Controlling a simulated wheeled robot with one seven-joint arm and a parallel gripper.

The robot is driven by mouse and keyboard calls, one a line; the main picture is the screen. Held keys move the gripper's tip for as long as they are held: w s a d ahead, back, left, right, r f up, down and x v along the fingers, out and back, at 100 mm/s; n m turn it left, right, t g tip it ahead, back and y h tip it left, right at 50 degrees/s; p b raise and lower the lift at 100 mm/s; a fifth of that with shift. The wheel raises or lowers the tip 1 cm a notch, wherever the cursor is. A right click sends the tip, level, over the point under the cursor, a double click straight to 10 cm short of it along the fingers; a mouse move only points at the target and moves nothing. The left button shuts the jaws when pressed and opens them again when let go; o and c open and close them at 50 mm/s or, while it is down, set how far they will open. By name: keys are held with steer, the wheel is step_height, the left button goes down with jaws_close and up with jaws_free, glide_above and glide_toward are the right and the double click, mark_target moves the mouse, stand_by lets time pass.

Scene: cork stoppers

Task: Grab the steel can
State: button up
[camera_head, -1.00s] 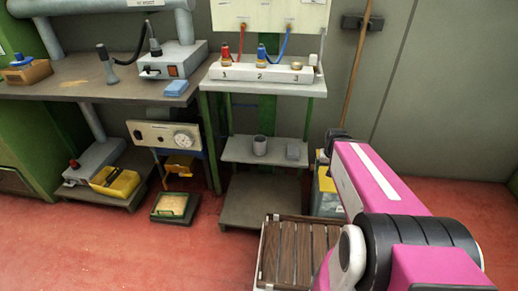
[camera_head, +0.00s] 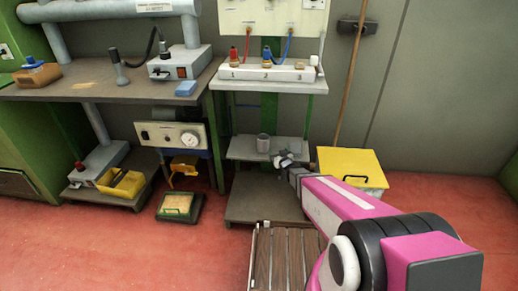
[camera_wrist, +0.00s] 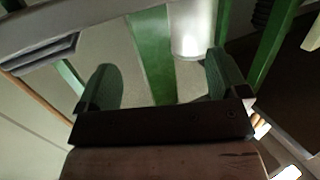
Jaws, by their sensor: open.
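The steel can (camera_head: 263,143) is a small grey cylinder standing upright on the middle shelf of the rack. My gripper (camera_head: 283,159) is just right of the can in the head view, at about shelf height. In the wrist view the can (camera_wrist: 192,30) is a pale cylinder at the top, cut off by the frame edge. My open gripper (camera_wrist: 162,80) shows two green fingers with nothing between them. The can appears beyond the fingertips, closer to the right finger. I cannot tell the exact distance.
The middle shelf (camera_head: 240,151) bears the can; a lower shelf (camera_head: 262,200) is beneath it. Above is a shelf with a numbered white block (camera_head: 265,72). A yellow-lidded box (camera_head: 350,165) stands right of the rack. A slatted wooden platform (camera_head: 285,258) lies in front.

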mark_target(266, 147)
steer(key=w+a, duration=0.1)
steer(key=a, duration=0.1)
steer(key=w+a+y, duration=0.1)
steer(key=a, duration=0.1)
steer(key=w+a+n+y, duration=0.1)
steer(key=a, duration=0.1)
steer(key=shift+w+a+f+t, duration=0.2)
steer(key=shift+w+f+t, duration=0.1)
steer(key=shift+w+f, duration=0.1)
steer(key=shift+d+x, duration=0.15)
steer(key=shift+x, duration=1.15)
steer(key=shift+d+x, duration=0.1)
steer(key=shift+x, duration=1.2)
steer(key=shift+w+r, duration=0.1)
steer(key=c, duration=1)
